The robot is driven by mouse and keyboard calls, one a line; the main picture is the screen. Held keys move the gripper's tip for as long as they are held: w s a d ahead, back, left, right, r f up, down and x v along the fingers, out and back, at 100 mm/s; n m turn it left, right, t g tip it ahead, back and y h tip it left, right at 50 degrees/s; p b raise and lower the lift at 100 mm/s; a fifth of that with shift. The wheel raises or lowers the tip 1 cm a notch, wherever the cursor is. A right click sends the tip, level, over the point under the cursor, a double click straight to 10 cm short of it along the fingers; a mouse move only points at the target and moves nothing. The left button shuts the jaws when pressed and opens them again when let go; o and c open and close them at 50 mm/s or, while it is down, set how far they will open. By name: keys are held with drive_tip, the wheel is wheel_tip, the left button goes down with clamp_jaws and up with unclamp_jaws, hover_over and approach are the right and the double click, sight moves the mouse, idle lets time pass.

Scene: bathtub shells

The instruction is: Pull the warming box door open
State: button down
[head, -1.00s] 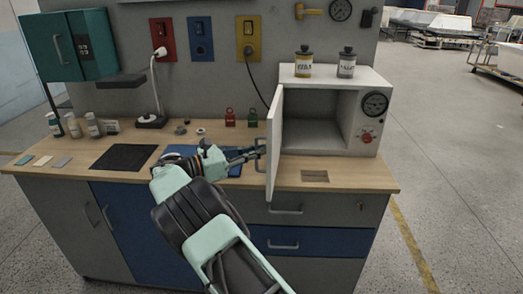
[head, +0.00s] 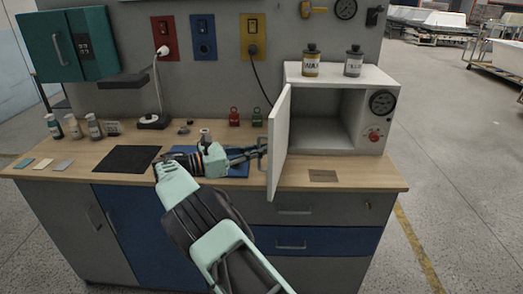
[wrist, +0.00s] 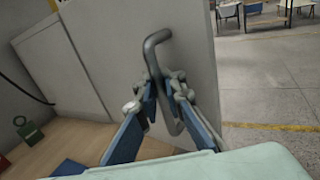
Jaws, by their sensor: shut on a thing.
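The white warming box (head: 374,143) stands at the right end of the wooden bench. Its door (head: 279,140) is hinged on the left and stands open, swung out toward me, so the empty-looking inside shows. My gripper (head: 260,153) is at the door's outer face, on its left side. In the wrist view, my gripper (wrist: 165,92) is shut on the grey bar handle (wrist: 156,40) of the door (wrist: 190,50), with one blue-padded finger on each side of it. Part of the handle is hidden behind the fingers.
Two labelled jars (head: 311,62) stand on top of the box. Red and green padlock-like items (head: 234,117) sit on the bench behind my gripper. A dark mat (head: 127,159) and a blue mat (head: 239,170) lie left of the door.

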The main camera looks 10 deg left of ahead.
drive_tip(key=shift+s+a+f, duration=0.15)
drive_tip(key=shift+s+f, duration=0.1)
drive_tip(key=c, duration=2.4)
unclamp_jaws()
drive_tip(key=shift+o, duration=0.3)
drive_tip(key=shift+s+a+r, duration=0.1)
drive_tip(key=shift+a, duration=0.05)
drive_tip(key=shift+r, duration=0.1)
drive_tip(key=v, duration=0.7)
drive_tip(key=shift+a, duration=0.15)
